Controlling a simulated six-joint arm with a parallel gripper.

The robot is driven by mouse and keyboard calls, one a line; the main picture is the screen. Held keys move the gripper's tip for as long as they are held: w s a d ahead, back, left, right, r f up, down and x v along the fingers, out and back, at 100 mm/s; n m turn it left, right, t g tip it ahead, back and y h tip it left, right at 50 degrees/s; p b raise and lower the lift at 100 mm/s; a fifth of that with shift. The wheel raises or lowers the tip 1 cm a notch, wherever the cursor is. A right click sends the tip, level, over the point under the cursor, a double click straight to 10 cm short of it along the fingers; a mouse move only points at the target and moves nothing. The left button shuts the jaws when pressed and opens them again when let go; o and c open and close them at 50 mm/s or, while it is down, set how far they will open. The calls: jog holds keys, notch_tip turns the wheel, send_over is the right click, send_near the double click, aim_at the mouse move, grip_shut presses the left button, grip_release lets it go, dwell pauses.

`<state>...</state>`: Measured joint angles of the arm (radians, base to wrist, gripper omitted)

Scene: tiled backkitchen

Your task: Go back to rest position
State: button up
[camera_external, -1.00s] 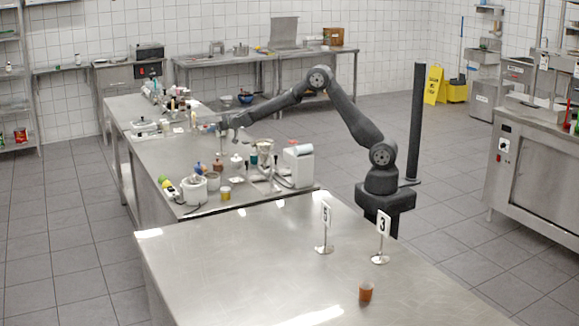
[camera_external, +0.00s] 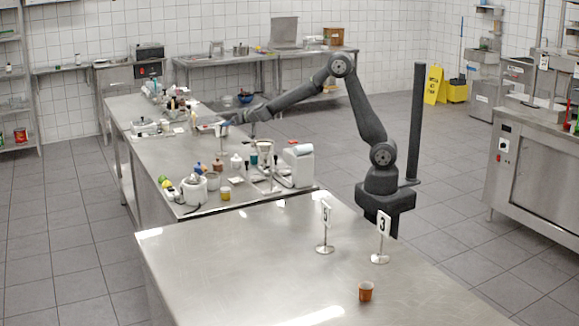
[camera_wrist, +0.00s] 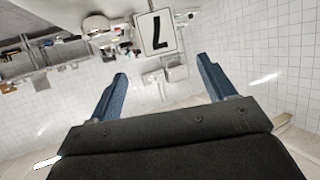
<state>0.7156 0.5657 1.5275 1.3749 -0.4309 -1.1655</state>
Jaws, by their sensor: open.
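My gripper (camera_external: 221,126) is above the far steel counter (camera_external: 160,205) in the external view, reaching left from my bent arm. In the wrist view, its two blue fingers (camera_wrist: 160,90) stand wide apart with nothing between their tips. A white sign (camera_wrist: 155,32) with a black mark like a 7 shows beyond the fingers in the wrist view. It is apart from them.
The far counter holds a white pot (camera_external: 194,190), a white appliance (camera_external: 299,165), small bottles and jars. A dark post (camera_external: 417,125) stands right of my arm.

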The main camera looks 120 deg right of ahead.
aim_at(218, 124)
dwell(0.3)
jog(key=x, duration=1.2)
jog(key=shift+d, duration=0.1)
jog(key=shift+r, duration=0.45)
